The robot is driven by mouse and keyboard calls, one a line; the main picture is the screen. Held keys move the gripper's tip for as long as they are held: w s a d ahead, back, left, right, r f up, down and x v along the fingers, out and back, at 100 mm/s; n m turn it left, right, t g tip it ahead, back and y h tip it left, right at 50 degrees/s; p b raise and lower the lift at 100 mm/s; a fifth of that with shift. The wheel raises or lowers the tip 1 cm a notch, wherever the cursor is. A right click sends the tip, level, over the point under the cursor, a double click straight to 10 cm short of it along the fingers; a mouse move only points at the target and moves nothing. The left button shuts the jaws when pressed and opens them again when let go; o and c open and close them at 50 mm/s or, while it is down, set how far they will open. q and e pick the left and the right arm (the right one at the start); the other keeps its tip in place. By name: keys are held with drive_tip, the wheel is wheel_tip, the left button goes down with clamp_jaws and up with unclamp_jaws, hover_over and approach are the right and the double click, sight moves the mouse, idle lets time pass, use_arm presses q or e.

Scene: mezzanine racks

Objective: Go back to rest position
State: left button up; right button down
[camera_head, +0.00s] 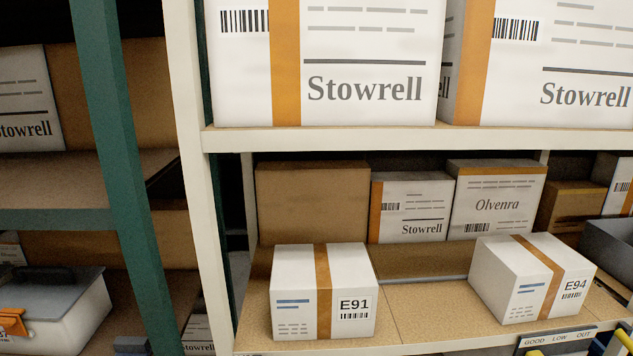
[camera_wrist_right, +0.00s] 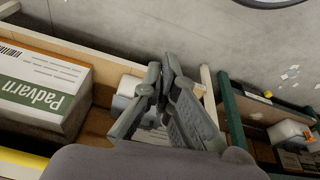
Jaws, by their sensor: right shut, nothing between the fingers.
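My right gripper (camera_wrist_right: 161,68) shows in the right wrist view. Its two grey fingers are shut with nothing held between them. Behind the fingers lies a wooden shelf with a grey and white object (camera_wrist_right: 128,88), partly hidden by the gripper. Neither gripper shows in the head view, and my left gripper is not in view at all.
In the head view, white boxes E91 (camera_head: 295,290) and E94 (camera_head: 545,278) stand apart on a wooden shelf. A white rack post (camera_head: 190,140) and a green post (camera_head: 112,150) stand at left. The right wrist view shows a Padvarn box (camera_wrist_right: 40,90).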

wheel_tip(320, 180, down, 14)
drive_tip(key=s, duration=0.2)
drive_tip(key=s+d+f+g, duration=0.2)
drive_tip(key=s+d+f, duration=0.1)
drive_tip(key=s+f, duration=1.4)
wheel_tip(320, 180, down, 3)
drive_tip(key=shift+s+f, duration=0.1)
drive_tip(key=shift+s, duration=0.3)
drive_tip(key=c, duration=2.4)
unclamp_jaws()
drive_tip(key=shift+d, duration=0.1)
